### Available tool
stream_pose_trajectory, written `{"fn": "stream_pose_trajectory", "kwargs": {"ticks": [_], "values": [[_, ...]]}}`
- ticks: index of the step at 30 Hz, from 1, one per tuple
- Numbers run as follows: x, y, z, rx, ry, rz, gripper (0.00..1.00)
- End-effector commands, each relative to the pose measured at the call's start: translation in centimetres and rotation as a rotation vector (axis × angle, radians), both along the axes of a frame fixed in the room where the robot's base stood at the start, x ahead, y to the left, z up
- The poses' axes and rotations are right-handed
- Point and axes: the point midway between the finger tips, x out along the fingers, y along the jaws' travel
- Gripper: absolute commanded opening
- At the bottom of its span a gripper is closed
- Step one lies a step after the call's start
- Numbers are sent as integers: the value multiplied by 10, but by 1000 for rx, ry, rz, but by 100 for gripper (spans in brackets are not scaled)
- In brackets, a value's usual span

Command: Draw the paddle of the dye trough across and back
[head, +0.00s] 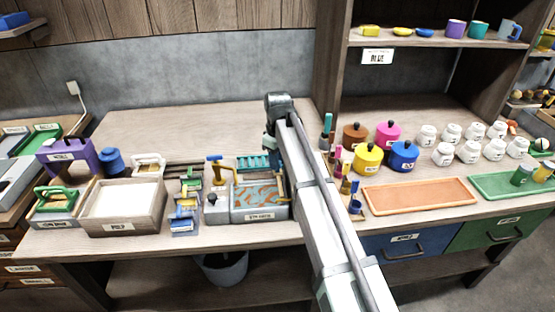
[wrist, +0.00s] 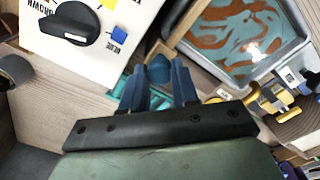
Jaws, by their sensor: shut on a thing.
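The dye trough (head: 262,205) is a grey tray with orange-brown swirls on blue-grey liquid, at the front middle of the bench in the head view. It also shows at the upper right of the wrist view (wrist: 205,62). My gripper (wrist: 160,85) has its two blue fingers closed around a blue rounded piece (wrist: 160,66), beside the trough. I cannot tell from its shape whether this piece is the paddle's handle. In the head view my arm hides the trough's right end, and the fingertips are hard to make out.
A white box with a black dial (wrist: 85,22) is close to the fingers. Colored pots (head: 368,158) stand to the right. The back left bench is clear.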

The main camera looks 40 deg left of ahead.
Motion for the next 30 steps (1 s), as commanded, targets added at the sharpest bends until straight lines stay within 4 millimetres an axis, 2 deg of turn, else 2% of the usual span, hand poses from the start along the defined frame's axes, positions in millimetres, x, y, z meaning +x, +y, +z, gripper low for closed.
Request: {"fn": "stream_pose_trajectory", "kwargs": {"ticks": [1,5,16,27,30], "values": [[0,0,0,0,0,0,11],[0,0,0,0,0,0,0],[-2,3,0,0,0,1,0],[-53,55,0,1,0,3,0],[-62,63,0,1,0,2,0]]}}
